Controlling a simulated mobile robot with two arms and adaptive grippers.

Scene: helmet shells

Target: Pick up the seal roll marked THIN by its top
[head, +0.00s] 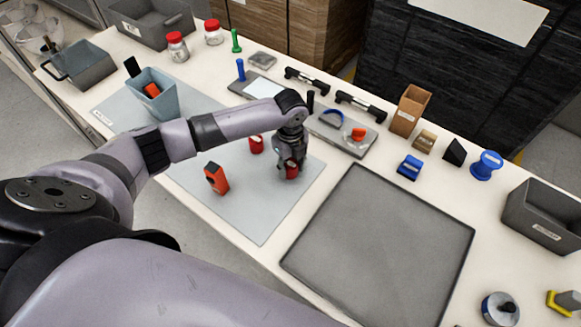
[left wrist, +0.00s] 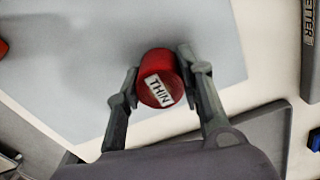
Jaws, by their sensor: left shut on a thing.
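The red seal roll (left wrist: 157,64) has a white label on its top reading THIN in the left wrist view. My left gripper (left wrist: 158,88) has one finger on each side of it and is shut on it. In the head view the left gripper (head: 290,168) points down over the grey mat, with the red roll (head: 291,169) between its fingers. I cannot tell whether the roll touches the mat. A second red roll (head: 256,144) stands on the mat to the left; its label is not readable. My right gripper is not in view.
An orange and black block (head: 217,178) stands on the grey mat (head: 250,215) left of the gripper. A large dark tray (head: 385,240) lies to the right. A blue bin (head: 160,103) stands at the left. Trays with tools lie behind the gripper.

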